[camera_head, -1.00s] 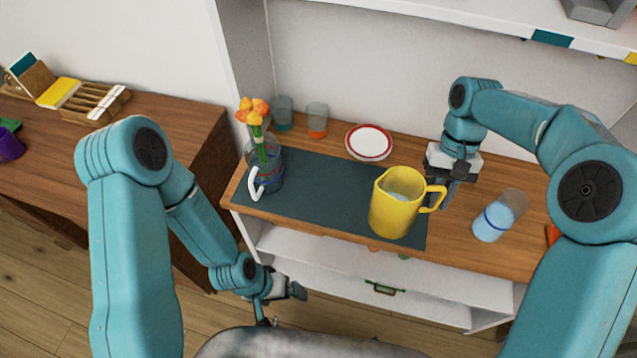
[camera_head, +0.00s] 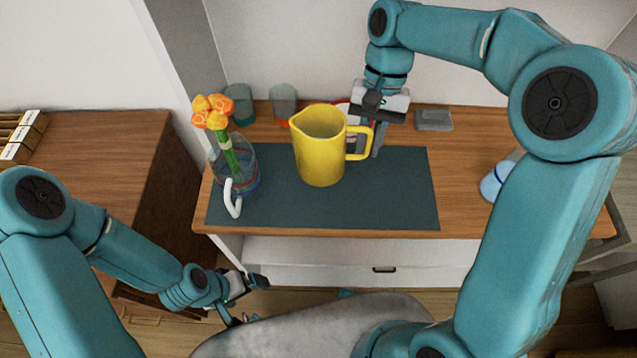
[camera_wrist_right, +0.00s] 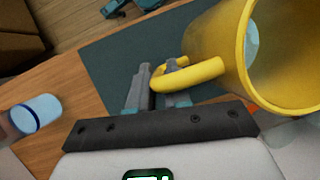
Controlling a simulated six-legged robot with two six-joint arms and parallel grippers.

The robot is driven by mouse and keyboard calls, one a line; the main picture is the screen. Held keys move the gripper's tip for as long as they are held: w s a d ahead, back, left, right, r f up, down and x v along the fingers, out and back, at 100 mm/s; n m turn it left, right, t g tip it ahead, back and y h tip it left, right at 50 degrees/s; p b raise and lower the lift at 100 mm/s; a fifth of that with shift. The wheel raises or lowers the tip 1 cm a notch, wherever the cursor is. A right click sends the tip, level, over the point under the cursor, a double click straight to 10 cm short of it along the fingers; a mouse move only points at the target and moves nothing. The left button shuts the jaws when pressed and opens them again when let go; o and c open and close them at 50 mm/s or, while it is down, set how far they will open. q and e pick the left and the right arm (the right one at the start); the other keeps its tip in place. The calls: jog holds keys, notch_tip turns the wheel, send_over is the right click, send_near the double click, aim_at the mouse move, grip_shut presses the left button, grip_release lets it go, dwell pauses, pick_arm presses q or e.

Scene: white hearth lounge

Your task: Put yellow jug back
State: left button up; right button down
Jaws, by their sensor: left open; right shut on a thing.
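The yellow jug (camera_head: 320,150) stands upright in the head view, over the far middle part of the dark mat (camera_head: 390,205); I cannot tell whether its base touches the mat. My right gripper (camera_head: 372,140) is shut on the jug's handle at its right side. In the right wrist view the fingers (camera_wrist_right: 153,95) close around the yellow handle (camera_wrist_right: 195,82), with the jug body (camera_wrist_right: 285,50) at upper right. My left gripper (camera_head: 258,284) is open and empty, low in front of the cabinet.
A glass vase (camera_head: 238,165) with orange flowers and a white handle stands on the mat's left end. Two glasses (camera_head: 283,100) stand behind. A red-rimmed plate is mostly hidden behind the jug and gripper. A blue-banded glass (camera_head: 493,185) stands right of the mat, partly behind my arm.

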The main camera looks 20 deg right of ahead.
jog(key=f, duration=0.6)
jog(key=d+f, duration=0.1)
jog(key=f, duration=0.2)
jog(key=shift+s, duration=0.35)
jog(key=shift+f, duration=0.3)
jog(key=shift+w+a, duration=0.1)
jog(key=shift+a, duration=0.1)
jog(key=shift+d+f, duration=0.1)
jog(key=shift+f, duration=0.05)
jog(key=c, duration=1.1)
grip_release()
